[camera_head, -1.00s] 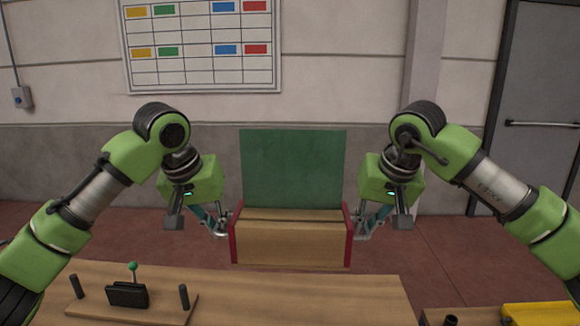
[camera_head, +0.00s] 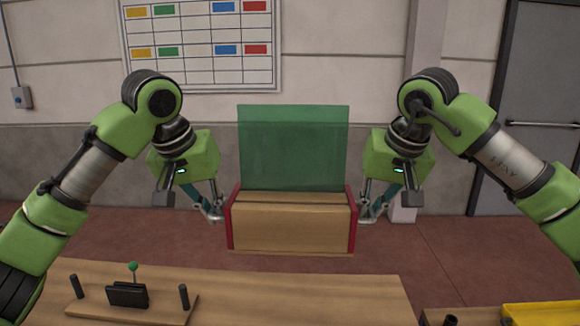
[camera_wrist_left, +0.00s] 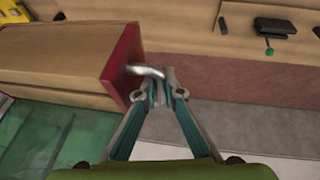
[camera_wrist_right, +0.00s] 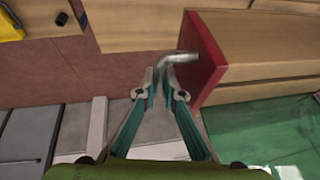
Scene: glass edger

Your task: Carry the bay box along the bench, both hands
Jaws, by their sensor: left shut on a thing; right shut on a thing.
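The bay box (camera_head: 290,224) is a wooden box with red end panels, and a green see-through pane (camera_head: 293,148) stands upright in it. It is held in the air at the bench's far side, roughly level. My left gripper (camera_head: 215,214) is shut on a metal handle at the box's left end; the handle (camera_wrist_left: 146,71) shows in the left wrist view. My right gripper (camera_head: 366,214) is shut on the matching handle at the right end, and that handle (camera_wrist_right: 179,58) shows in the right wrist view.
The wooden bench (camera_head: 300,290) has a board (camera_head: 150,310) at its left with two dark pegs, a black block and a green-knobbed lever. A yellow thing (camera_head: 540,313) lies at the lower right. The bench's middle is bare. A wall chart and a grey door stand behind.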

